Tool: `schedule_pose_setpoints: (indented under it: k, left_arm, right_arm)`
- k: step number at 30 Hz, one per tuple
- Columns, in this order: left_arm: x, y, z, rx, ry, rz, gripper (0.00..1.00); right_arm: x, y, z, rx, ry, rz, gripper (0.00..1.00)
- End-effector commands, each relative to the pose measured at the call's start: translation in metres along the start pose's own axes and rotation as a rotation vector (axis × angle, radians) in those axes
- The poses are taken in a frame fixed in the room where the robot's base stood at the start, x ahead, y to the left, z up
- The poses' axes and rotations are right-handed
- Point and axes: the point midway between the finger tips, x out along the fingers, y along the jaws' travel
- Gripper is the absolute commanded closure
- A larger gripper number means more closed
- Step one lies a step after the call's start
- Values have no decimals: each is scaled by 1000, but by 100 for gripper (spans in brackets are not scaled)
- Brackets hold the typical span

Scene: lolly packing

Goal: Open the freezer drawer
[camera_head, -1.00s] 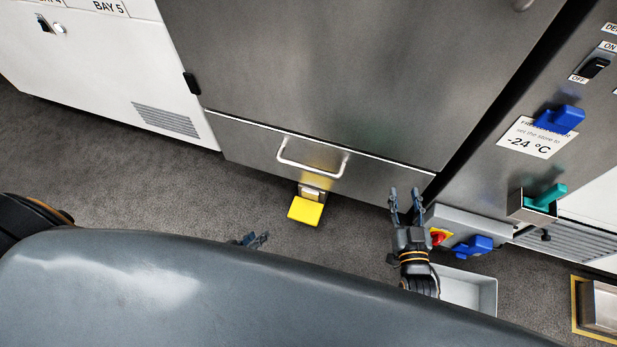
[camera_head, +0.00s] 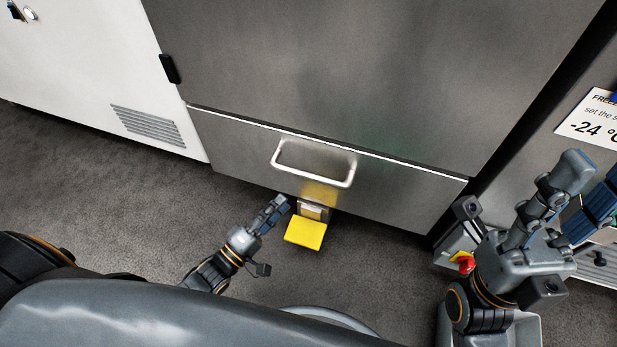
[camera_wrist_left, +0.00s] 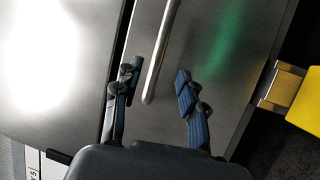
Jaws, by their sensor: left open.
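The freezer drawer (camera_head: 400,192) is the low steel front below the large steel door, and its front sits flush and closed. Its pale bar handle (camera_head: 312,178) shows in the middle of the front. My left gripper (camera_head: 277,208) is just below and left of the handle in the head view, its fingers partly overlapping there. In the left wrist view the left gripper (camera_wrist_left: 156,73) is open, with the handle (camera_wrist_left: 163,50) appearing between its fingers but not gripped. My right gripper (camera_head: 592,170) is open and empty at the right, away from the drawer.
A yellow pedal (camera_head: 305,232) sticks out below the drawer, close to my left gripper; it also shows in the left wrist view (camera_wrist_left: 305,103). A white cabinet (camera_head: 100,75) stands at left. A red knob (camera_head: 465,263) sits beside my right gripper. Grey floor lies in front.

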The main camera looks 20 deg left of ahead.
Motion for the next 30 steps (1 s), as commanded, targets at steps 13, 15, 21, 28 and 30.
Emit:
schedule_pose_setpoints:
  k: [13,15,21,28,30]
  left_arm:
    - [90,-2,0,3,1,2,59]
    - [99,-2,0,3,0,0,59]
    - [110,-2,0,2,0,-2,59]
    - [111,-1,0,2,0,-3,59]
    - [111,-1,0,3,0,-3,67]
  right_arm:
    - [-13,0,6,-3,21,-11,60]
    - [-12,0,7,-4,26,-15,60]
    - [-8,0,7,-5,40,-22,60]
    - [-6,0,7,-5,39,-21,60]
    - [-6,0,7,-5,40,-20,60]
